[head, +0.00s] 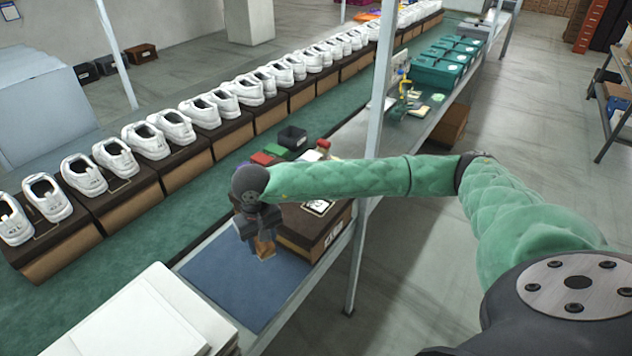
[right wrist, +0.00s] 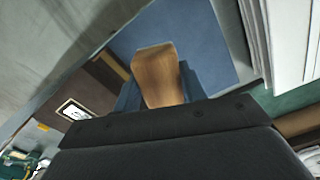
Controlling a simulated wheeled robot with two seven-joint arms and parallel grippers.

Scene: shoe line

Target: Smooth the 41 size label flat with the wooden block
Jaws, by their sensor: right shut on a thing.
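My right gripper (head: 258,232) is shut on the wooden block (head: 265,250) and holds it over the blue mat (head: 225,275). In the right wrist view the block (right wrist: 158,75) stands between the two fingers, with the mat behind it. To the right of the gripper is a brown shoebox (head: 300,228). A white card with a dark border (head: 318,207) lies on its top; it also shows in the right wrist view (right wrist: 74,110). A small white label (head: 333,234) is on the box's side. I cannot read a 41 on either. My left gripper is out of view.
White shoes on brown boxes line the green conveyor (head: 180,210) behind the bench. A stack of white lids or boxes (head: 140,315) stands at the near left of the mat. A metal post (head: 362,240) rises at the bench's front edge. A dark bin (head: 292,138) stands beyond the shoebox.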

